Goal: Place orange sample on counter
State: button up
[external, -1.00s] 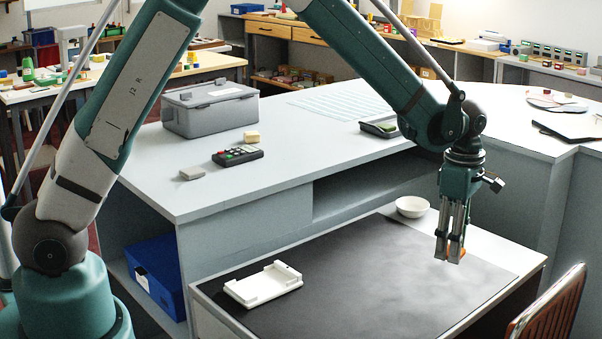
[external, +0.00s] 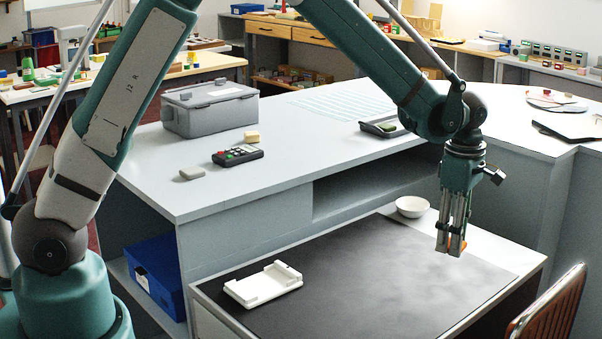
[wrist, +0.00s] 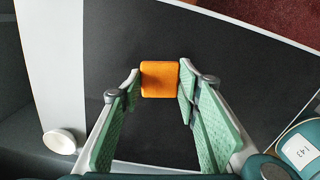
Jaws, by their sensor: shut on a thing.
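The orange sample (wrist: 160,79) is a small square block with rounded corners, held between the fingertips of my gripper (wrist: 159,85) in the wrist view. In the external view my gripper (external: 450,243) points down above the right part of the lower desk's black mat (external: 385,285). Only a bit of the orange sample (external: 461,243) shows there, mostly hidden by the fingers. The raised grey counter (external: 300,142) stands behind and to the left of my gripper. How high the sample is above the mat is hard to tell.
A white bowl (external: 412,207) stands behind my gripper, and a white tray-like holder (external: 264,285) lies at the mat's left. On the counter are a grey bin (external: 210,112), a remote (external: 237,155), small blocks and a dark tray (external: 384,128). The counter's front middle is clear.

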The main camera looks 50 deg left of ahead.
jog(key=w+a+r+n+p, duration=0.1)
jog(key=w+a+r+p, duration=0.2)
jog(key=a, duration=1.1)
jog(key=w+a+r+n+p, duration=0.2)
jog(key=a+r, duration=0.3)
jog(key=a, duration=1)
jog(key=w+a+r+n+p, duration=0.1)
jog(key=w+a+r+p, duration=0.2)
jog(key=a, duration=1.1)
jog(key=shift+w+a+r+n+p, duration=0.2)
jog(key=shift+r+p, duration=0.25)
jog(key=shift+p, duration=0.05)
jog(key=shift+w+a+r+n+p, duration=0.15)
jog(key=shift+r+n+p, duration=0.05)
jog(key=shift+r+p, duration=0.25)
jog(key=s+a+r+n+p, duration=0.1)
jog(key=a+r, duration=0.1)
jog(key=a, duration=0.7)
jog(key=s+a+r+p, duration=0.2)
jog(key=a, duration=0.7)
jog(key=shift+r+n, duration=0.25)
jog(key=shift+n, duration=0.15)
jog(key=shift+d+f+p, duration=0.1)
jog(key=shift+p, duration=0.2)
jog(key=shift+f, duration=3.05)
